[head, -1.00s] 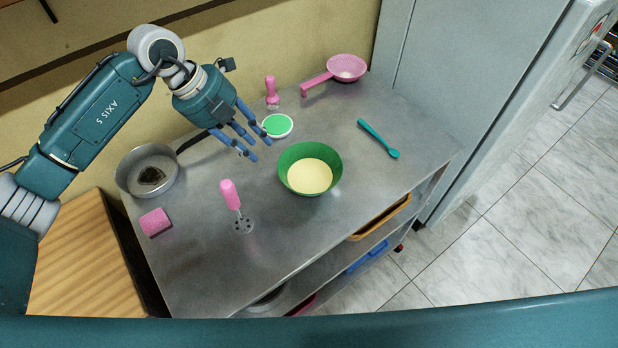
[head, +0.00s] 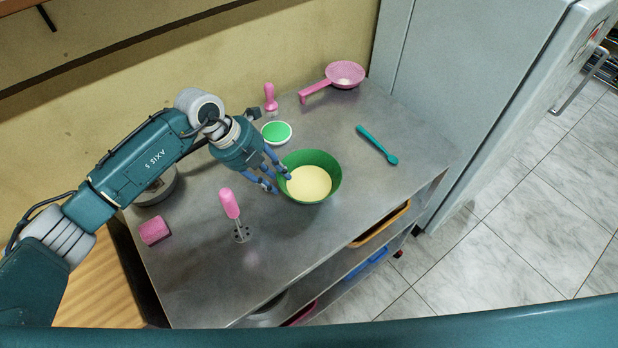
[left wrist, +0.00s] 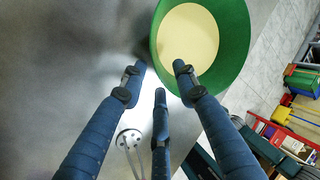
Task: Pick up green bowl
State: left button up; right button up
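The green bowl (head: 325,165), with pale yellow contents, stands upright on the metal table (head: 330,235). My left gripper (head: 280,183) is at the bowl's left rim with its fingers spread and pointing down. In the left wrist view the bowl (left wrist: 236,40) is at the top right. There, one finger of my left gripper (left wrist: 158,75) overlaps the bowl's near edge, while the others show over bare table beside it. I cannot tell whether any finger touches the bowl. My right gripper is not in view.
A pink-handled masher (head: 232,210) stands close to the gripper, on its near side. A green-topped round dish (head: 276,132), a pink tool (head: 270,97), a pink strainer (head: 345,73), a teal spoon (head: 376,146), a pink block (head: 154,230) and a pan (head: 160,190) are around. A fridge (head: 470,90) borders the right.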

pick_arm(q)
jog(key=shift+x, duration=1.1)
grip_shut()
jog(key=shift+w+r, duration=0.1)
